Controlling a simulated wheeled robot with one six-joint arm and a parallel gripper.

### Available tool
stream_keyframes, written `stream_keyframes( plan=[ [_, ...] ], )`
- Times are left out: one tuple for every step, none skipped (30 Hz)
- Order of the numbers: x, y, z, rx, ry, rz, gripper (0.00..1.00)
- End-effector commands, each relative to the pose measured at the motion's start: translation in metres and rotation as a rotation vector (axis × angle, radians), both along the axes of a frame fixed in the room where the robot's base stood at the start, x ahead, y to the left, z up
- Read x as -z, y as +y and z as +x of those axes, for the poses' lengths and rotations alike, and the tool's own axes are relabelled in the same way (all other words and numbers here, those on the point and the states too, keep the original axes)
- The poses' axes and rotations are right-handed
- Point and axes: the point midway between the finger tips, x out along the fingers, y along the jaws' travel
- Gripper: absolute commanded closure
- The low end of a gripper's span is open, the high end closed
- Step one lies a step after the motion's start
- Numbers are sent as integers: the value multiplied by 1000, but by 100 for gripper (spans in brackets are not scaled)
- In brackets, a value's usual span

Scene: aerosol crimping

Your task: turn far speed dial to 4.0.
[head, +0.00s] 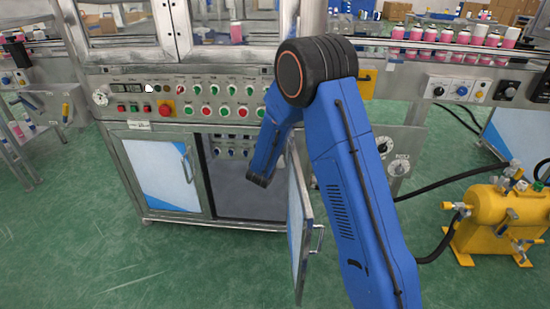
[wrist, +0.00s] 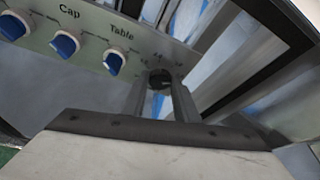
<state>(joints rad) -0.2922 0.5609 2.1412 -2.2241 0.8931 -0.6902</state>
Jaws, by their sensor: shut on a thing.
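In the wrist view my gripper (wrist: 160,92) is shut on a small dark dial knob (wrist: 159,76), between its two grey fingers. Number marks ring the knob on the grey panel, but they are too small and tilted to read, so the setting cannot be told. The fingers hide part of the knob. In the head view my blue arm reaches down to the open cabinet bay; my fingers and this dial cannot be made out there.
Blue knobs labelled Cap (wrist: 66,43) and Table (wrist: 114,63) sit left of the dial. In the head view the open cabinet door (head: 297,225) stands close right of my forearm. A closed door (head: 160,172) is left; a yellow tank (head: 500,222) stands right.

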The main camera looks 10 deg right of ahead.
Motion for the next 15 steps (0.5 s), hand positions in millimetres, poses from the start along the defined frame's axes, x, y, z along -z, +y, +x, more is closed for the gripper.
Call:
stream_keyframes(
  plan=[
    [0,1,0,-2,-1,4,95],
    [0,1,0,-2,-1,5,95],
    [0,1,0,-1,-2,7,95],
    [0,1,0,-1,-2,7,95],
    [0,1,0,-2,-2,7,95],
    [0,1,0,-2,-2,7,95],
    [0,1,0,-1,-2,7,95],
    [0,1,0,-1,-2,7,95],
    [0,1,0,-1,-2,7,95],
    [0,1,0,-1,-2,7,95],
    [0,1,0,-1,-2,7,95],
    [0,1,0,-1,-2,7,95],
    [0,1,0,-1,-2,7,65],
    [0,1,0,-1,-2,7,58],
    [0,1,0,-1,-2,7,54]
  ],
)
